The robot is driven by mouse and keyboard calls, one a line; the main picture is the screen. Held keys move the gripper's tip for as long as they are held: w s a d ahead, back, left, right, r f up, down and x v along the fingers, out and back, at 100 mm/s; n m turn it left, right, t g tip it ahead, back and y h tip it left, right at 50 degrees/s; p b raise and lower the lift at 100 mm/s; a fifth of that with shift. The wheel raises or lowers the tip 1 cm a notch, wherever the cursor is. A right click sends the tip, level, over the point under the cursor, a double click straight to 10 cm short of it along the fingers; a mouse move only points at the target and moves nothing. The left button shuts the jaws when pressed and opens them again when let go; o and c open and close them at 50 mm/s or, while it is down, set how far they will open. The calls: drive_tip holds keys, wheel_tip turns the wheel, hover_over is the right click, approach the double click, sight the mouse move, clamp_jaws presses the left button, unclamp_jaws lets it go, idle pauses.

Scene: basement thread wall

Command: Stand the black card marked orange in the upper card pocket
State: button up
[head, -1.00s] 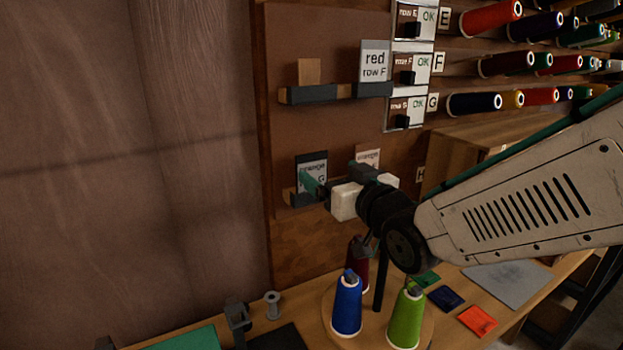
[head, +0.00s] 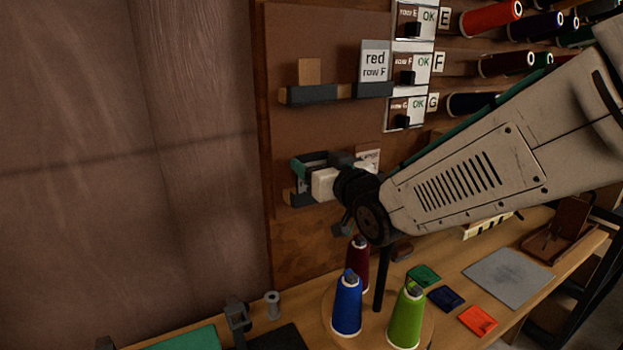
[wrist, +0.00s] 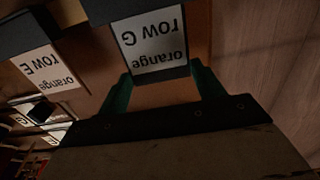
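The black card marked "orange row G" (wrist: 158,42) stands in the left part of the lower pocket (head: 300,199). In the wrist view it appears upside down, with a white label. My gripper (head: 320,166) is at this card, its green fingers (wrist: 160,80) on either side of the card's near edge. The fingers are spread; firm contact cannot be made out. In the head view my gripper hides most of the card. The upper card pocket (head: 313,94) holds a plain brown piece at left and a grey "red row F" card (head: 375,62) at right.
An "orange row E" card (wrist: 48,68) stands close beside, right of my gripper in the head view. Blue (head: 347,305), green (head: 406,318) and dark red (head: 358,262) thread cones stand on the bench below. The board between the two pockets is clear.

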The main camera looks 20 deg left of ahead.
drive_tip(key=shift+r, duration=2.5)
